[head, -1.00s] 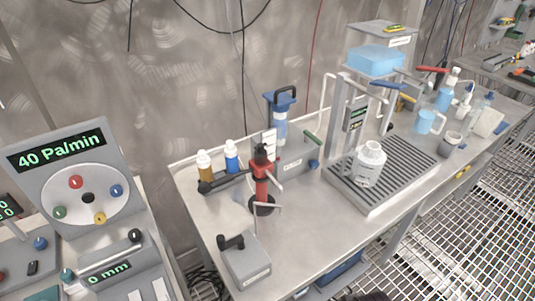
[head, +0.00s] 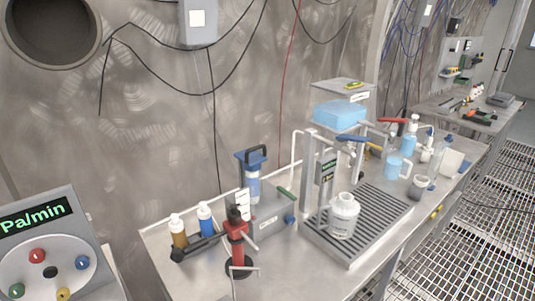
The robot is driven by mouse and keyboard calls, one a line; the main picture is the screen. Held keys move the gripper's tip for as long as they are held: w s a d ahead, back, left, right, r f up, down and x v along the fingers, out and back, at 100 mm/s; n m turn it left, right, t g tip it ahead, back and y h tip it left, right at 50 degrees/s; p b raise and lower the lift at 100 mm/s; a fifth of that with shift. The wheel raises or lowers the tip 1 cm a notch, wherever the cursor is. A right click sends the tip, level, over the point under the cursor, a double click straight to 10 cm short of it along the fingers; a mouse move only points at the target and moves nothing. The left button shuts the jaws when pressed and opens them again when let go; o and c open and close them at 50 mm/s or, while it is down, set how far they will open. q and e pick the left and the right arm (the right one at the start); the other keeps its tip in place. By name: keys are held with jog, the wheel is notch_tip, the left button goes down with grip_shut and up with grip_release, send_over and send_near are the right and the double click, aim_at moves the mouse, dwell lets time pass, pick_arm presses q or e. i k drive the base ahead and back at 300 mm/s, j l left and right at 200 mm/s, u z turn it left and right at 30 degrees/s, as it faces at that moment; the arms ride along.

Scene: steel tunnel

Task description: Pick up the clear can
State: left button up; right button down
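A whitish, see-through container with a round white neck and a label, which looks like the clear can (head: 343,217), stands upright on the slatted drain tray (head: 368,233) of the steel bench. It stands under the tap frame, in front of its posts. Neither of my grippers shows in the head view, so I cannot see how they stand to the can.
The bench (head: 190,270) also bears a red clamp stand (head: 237,240), small bottles (head: 178,230), a blue-handled filter (head: 252,180), a blue water tank (head: 340,114) and a blue-tinted jug (head: 397,166). A gauge panel (head: 48,250) stands left. Grated floor (head: 480,225) lies right.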

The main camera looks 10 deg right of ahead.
aim_at(343, 212)
jog(key=i+l, duration=0.1)
jog(key=l, duration=0.3)
jog(key=i+l, duration=0.1)
jog(key=l, duration=0.25)
jog(key=i+l+z, duration=0.1)
jog(key=l, duration=0.3)
jog(key=i+l, duration=0.1)
jog(key=l, duration=0.3)
jog(key=i+l, duration=0.1)
jog(key=l, duration=0.25)
